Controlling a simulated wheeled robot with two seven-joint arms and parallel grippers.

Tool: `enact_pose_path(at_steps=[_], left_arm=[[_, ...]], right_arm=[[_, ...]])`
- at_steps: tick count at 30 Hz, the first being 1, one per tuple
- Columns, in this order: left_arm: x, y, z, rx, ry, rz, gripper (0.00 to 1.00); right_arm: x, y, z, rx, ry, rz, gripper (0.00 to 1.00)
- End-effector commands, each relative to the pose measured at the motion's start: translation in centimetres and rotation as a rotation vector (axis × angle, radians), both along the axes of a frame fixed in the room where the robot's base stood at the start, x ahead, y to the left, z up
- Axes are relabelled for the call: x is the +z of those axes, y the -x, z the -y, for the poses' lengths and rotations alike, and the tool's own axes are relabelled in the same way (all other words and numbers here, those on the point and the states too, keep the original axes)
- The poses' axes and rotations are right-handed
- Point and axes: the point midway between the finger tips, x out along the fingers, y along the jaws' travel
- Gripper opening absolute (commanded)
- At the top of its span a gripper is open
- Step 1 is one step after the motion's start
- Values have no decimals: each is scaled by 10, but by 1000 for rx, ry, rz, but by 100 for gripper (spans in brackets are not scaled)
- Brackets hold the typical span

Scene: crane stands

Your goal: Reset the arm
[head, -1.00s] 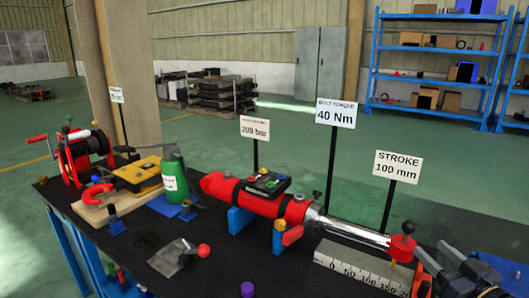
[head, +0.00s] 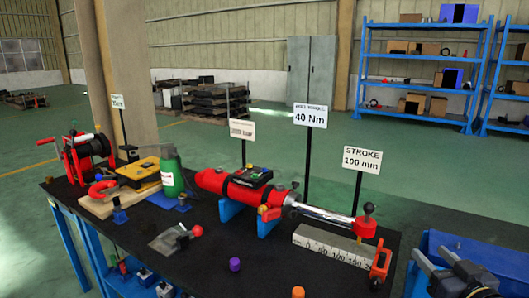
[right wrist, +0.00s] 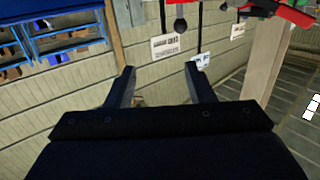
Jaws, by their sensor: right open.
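My right gripper (head: 428,264) is at the lower right in the head view, open and empty, beyond the right end of the black bench (head: 330,270). It is apart from the red hydraulic cylinder (head: 215,182), whose rod points toward it. My left gripper is not in view.
The grey stroke scale (head: 325,243) and a red bracket (head: 380,264) stand at the bench's right end. Purple (head: 234,264) and orange (head: 298,292) caps are near the front. A blue surface (head: 445,245) lies by my right gripper. Blue shelves (head: 415,115) stand behind.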

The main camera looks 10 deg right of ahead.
Motion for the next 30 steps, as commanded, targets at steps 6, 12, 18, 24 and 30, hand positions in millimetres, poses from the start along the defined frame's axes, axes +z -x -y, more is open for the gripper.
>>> enact_pose_path(at_steps=[6, 12, 18, 24, 30], left_arm=[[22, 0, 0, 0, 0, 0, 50], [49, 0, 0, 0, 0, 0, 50], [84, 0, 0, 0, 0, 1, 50], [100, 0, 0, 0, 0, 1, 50], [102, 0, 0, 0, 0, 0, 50]], right_arm=[[17, 10, 0, -132, -38, -97, 49], [19, 38, -21, -223, -135, -297, 49], [3, 104, -103, -115, -295, -680, 49], [-5, 166, -176, 103, -371, -944, 49], [-7, 186, -195, 179, -386, -1016, 49]])
